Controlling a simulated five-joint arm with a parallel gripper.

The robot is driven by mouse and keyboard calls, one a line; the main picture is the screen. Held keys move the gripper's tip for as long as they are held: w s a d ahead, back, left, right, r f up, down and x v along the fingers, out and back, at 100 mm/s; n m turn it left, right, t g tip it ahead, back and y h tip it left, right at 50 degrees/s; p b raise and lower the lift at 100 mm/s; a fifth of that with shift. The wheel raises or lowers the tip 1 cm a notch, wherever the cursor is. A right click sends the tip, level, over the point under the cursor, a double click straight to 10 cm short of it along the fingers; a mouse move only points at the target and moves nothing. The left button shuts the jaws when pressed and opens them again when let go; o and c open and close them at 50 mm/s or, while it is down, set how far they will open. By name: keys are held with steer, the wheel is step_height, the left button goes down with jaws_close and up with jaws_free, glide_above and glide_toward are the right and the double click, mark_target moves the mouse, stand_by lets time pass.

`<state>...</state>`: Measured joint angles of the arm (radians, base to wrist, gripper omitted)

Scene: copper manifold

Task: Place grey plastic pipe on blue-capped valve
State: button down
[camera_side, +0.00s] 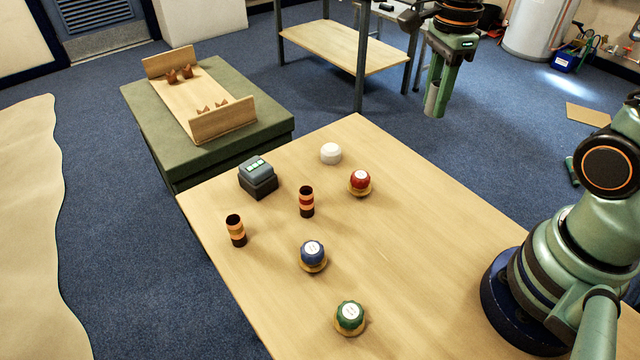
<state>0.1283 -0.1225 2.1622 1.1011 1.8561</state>
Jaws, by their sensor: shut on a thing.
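My gripper (443,84) is at the upper right, raised above the far right side of the table and pointing down. It is shut on the grey plastic pipe (432,101), a short tube that hangs roughly upright between the fingers, which partly hide it. The pipe is well apart from the valve, higher and further back to the right.
On the wooden table (420,240) stand a red-capped valve (360,182), a green-capped valve (349,317), a white round piece (330,153), two striped dark tubes (306,202) (236,230) and a dark box (258,178). A green bench (150,133) with a wooden rack stands behind left.

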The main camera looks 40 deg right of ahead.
steer(key=shift+w+a+r, duration=0.1)
steer(key=shift+a+r, duration=0.05)
steer(key=shift+r, duration=0.25)
steer(key=w+a+r+n, duration=0.2)
steer(key=a+r+n, duration=0.15)
steer(key=a, duration=0.85)
steer(key=r+n, duration=0.2)
steer(key=n, duration=0.4)
glide_above(312, 248)
step_height(312, 248, down, 20)
steer(key=shift+r, duration=0.1)
steer(key=c, duration=0.6)
jaws_free()
steer(key=shift+f, duration=0.2)
